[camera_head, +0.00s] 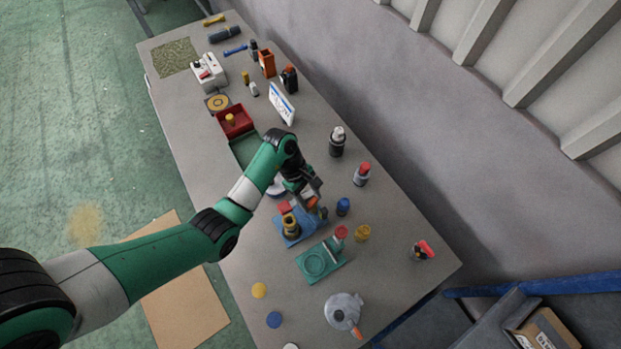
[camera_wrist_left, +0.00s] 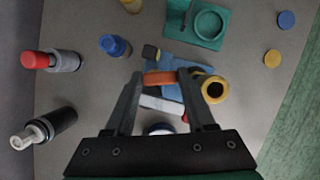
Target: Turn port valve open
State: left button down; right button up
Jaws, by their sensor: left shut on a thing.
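The valve (camera_head: 291,228) is a blue base with a brass-yellow cylindrical port, standing on the table in the head view. In the left wrist view the blue base (camera_wrist_left: 184,72) shows behind the fingers, with the yellow port ring (camera_wrist_left: 214,89) at its right. My left gripper (camera_head: 312,200) is at the base's upper right side, reaching down. In the wrist view the left gripper (camera_wrist_left: 162,78) is shut on an orange handle (camera_wrist_left: 160,78), which lies crosswise between its fingertips. A red piece (camera_head: 284,207) shows beside the port. The handle's link to the base is partly hidden. My right gripper is not in view.
Close by stand a blue cylinder (camera_head: 343,206), a yellow cylinder (camera_head: 362,232) and a green fixture (camera_head: 320,262) with a round recess. A red-topped canister (camera_head: 362,174) and a dark bottle (camera_head: 337,142) stand near the wall side. A grey kettle-like pot (camera_head: 343,311) is near the front.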

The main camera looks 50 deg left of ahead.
pick_arm(q)
jog(key=shift+s+d+r+n+p, duration=0.1)
jog(key=shift+r+n+p, duration=0.1)
jog(key=shift+n+p, duration=0.45)
jog(key=n+t+p, duration=0.1)
jog(key=n+p, duration=0.1)
jog(key=p, duration=0.2)
jog(key=n+t+y+p, duration=0.1)
jog(key=n+p, duration=0.2)
jog(key=p, duration=0.1)
jog(key=d+n+y+p, duration=0.1)
jog(key=n+p, duration=0.2)
jog(key=p, duration=0.1)
jog(key=shift+r+n+t, duration=0.1)
jog(key=shift+n+t, duration=0.15)
jog(key=shift+t, duration=0.15)
jog(key=shift+w+f+n+p, duration=0.2)
jog(key=shift+n+p, duration=0.2)
jog(key=shift+p, duration=0.25)
jog(key=shift+f, duration=0.1)
jog(key=shift+c, duration=1.2)
grip_release()
